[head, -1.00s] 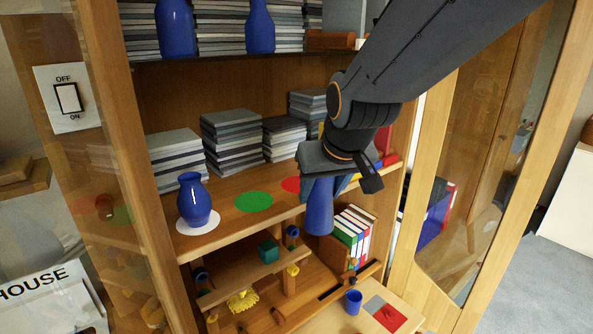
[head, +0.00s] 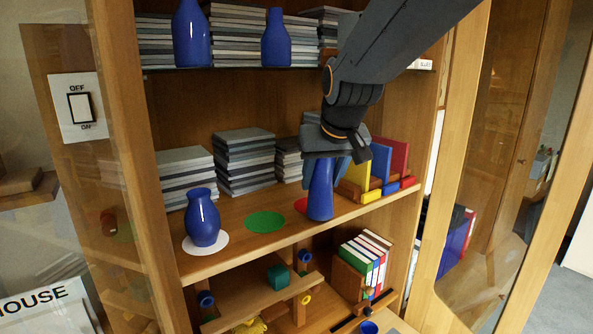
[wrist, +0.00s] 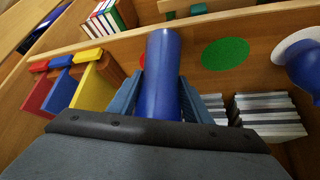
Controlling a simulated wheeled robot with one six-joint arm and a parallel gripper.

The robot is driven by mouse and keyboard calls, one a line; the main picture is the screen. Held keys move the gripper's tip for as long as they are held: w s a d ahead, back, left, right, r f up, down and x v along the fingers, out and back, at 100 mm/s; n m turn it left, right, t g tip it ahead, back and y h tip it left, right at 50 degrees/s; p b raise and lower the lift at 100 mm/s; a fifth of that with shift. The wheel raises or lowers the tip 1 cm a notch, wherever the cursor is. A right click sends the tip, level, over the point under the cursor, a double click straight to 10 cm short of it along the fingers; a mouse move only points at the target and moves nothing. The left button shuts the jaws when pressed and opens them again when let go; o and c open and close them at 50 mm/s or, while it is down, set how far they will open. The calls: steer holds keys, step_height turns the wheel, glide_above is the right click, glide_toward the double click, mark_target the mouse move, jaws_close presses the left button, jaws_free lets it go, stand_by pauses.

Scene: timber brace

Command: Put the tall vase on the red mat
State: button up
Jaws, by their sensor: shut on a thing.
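My gripper (head: 335,160) is shut on a tall blue vase (head: 320,192), gripping its upper part with the wide end down. The held vase also shows in the wrist view (wrist: 161,70) between the jaws. The red mat (head: 301,205) lies on the middle shelf, mostly hidden behind the vase; only its left edge shows. The vase is near the shelf's front edge by the mat. I cannot tell whether its base touches the shelf or hangs just above it.
A green mat (head: 265,222) lies bare to the left. A rounder blue vase (head: 202,218) stands on a white mat (head: 222,240). Stacks of grey books (head: 244,160) fill the back. Yellow, blue and red bookends (head: 380,165) stand to the right.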

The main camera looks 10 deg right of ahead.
steer(key=w, duration=0.2)
steer(key=w+p, duration=0.1)
steer(key=w, duration=0.1)
steer(key=w+p, duration=0.1)
steer(key=w, duration=0.2)
steer(key=shift+f, duration=0.35)
steer(key=shift+f, duration=0.15)
steer(key=o, duration=1.3)
steer(key=shift+b+v, duration=0.75)
steer(key=shift+v, duration=3.15)
